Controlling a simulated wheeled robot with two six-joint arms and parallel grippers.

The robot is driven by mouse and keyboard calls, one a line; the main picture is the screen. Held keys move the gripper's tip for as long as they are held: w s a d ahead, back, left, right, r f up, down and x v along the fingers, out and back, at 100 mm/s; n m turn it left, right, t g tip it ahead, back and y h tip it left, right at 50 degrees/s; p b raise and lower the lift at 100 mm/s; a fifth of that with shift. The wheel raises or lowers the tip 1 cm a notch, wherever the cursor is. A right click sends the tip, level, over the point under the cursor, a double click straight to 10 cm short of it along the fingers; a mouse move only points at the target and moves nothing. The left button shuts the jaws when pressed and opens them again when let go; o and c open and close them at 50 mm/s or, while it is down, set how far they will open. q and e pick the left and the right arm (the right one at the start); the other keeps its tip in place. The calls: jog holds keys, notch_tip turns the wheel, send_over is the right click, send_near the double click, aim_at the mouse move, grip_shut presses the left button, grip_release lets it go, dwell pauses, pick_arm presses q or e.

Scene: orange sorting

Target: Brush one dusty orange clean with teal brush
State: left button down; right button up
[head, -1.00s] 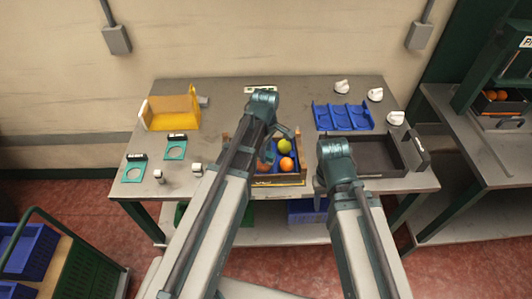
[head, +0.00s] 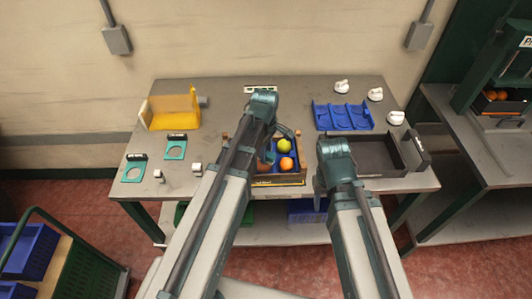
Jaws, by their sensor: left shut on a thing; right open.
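A wooden crate (head: 290,179) with a blue inside stands at the table's front middle. It holds a yellow-green fruit (head: 284,146) and an orange (head: 287,163); another orange-coloured patch shows beside my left arm, mostly hidden. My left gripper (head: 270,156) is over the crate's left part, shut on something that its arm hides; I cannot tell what. No teal brush can be made out. My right gripper (head: 320,186) is open, mostly hidden behind its own wrist, near the left end of the dark tray (head: 378,153).
A blue compartment tray (head: 342,117) stands at the back right, with white rounded objects (head: 375,94) around it. A yellow bin (head: 173,110) is at the back left. Teal ring plates (head: 135,168) and small white blocks (head: 158,174) lie at the left. The table between bin and crate is mostly clear.

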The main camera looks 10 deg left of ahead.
pick_arm(q)
jog(key=shift+d, duration=0.15)
jog(key=shift+s+d, duration=0.15)
jog(key=shift+d, duration=0.4)
jog(key=shift+a, duration=0.1)
jog(key=shift+w+a, duration=0.2)
jog(key=shift+a, duration=0.45)
jog(key=shift+w+a, duration=0.15)
jog(key=shift+a, duration=0.5)
jog(key=shift+d, duration=0.15)
jog(key=shift+s+d, duration=0.2)
jog(key=shift+d, duration=0.45)
jog(key=shift+s+d, duration=0.15)
jog(key=shift+d, duration=0.45)
